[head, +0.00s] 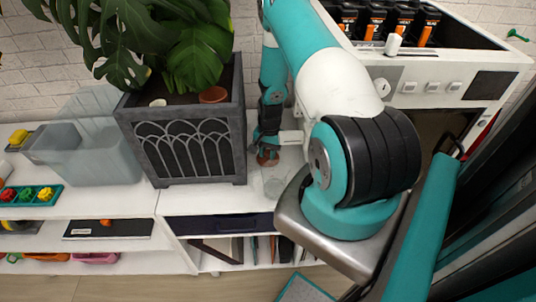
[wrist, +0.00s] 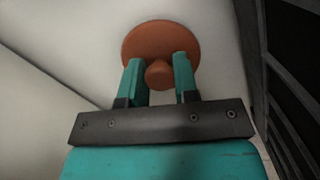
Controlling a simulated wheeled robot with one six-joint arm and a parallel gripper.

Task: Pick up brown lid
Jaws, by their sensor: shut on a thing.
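The brown lid (wrist: 160,38) is a round orange-brown disc with a small knob (wrist: 159,73) in the wrist view. My gripper (wrist: 157,68) has its two teal fingers on either side of the knob, shut on it. In the head view the lid (head: 267,158) shows small under my gripper (head: 266,146), on or just above the white surface beside the planter. I cannot tell whether it touches the surface.
The dark grey planter (head: 190,150) with a large leafy plant stands close to the left of my gripper. A clear round container (head: 275,184) stands just in front. A translucent bin (head: 95,150) is farther left. A white unit with black containers (head: 440,60) is at right.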

